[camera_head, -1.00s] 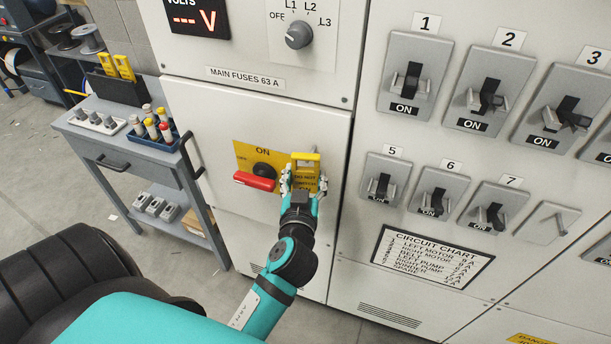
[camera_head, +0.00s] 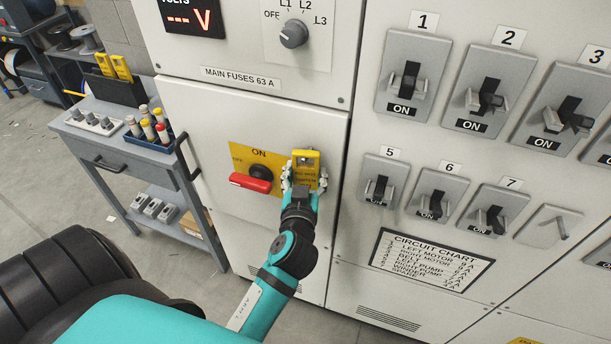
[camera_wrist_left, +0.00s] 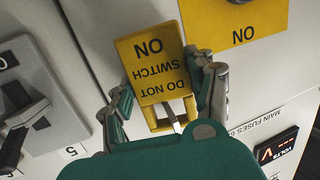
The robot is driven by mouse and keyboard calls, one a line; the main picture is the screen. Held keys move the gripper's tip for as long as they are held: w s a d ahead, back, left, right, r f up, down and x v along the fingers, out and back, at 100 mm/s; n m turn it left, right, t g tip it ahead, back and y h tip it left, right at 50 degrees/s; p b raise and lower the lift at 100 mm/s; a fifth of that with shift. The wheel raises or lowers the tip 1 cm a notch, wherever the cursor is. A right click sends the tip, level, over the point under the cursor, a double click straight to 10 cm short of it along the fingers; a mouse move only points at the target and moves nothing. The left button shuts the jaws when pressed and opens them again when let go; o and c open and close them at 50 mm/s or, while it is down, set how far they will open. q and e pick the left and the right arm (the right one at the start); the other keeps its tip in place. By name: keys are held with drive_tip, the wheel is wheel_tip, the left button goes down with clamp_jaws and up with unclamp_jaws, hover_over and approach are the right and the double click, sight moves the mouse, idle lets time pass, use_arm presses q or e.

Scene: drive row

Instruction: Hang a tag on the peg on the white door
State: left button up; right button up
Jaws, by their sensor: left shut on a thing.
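My left gripper (camera_head: 304,178) is shut on a yellow tag (camera_head: 305,160) in front of the white door (camera_head: 225,125), right of the red switch handle (camera_head: 250,183). In the left wrist view the gripper (camera_wrist_left: 165,88) has a finger on each side of the tag (camera_wrist_left: 155,62), which reads "DO NOT SWITCH ON" upside down. A pale metal peg (camera_wrist_left: 170,114) shows in the tag's open loop. I cannot tell how far it passes through. The right gripper is not in view.
A grey cart (camera_head: 130,160) stands left of the cabinet, with two more yellow tags (camera_head: 112,67) in a black rack and several coloured pieces in a blue tray. Breaker switches (camera_head: 410,80) stick out on the right panel.

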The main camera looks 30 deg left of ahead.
use_arm(q)
drive_tip(key=shift+w, duration=0.1)
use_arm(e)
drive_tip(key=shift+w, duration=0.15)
use_arm(q)
drive_tip(key=o, duration=1.1)
drive_tip(key=shift+o, duration=0.5)
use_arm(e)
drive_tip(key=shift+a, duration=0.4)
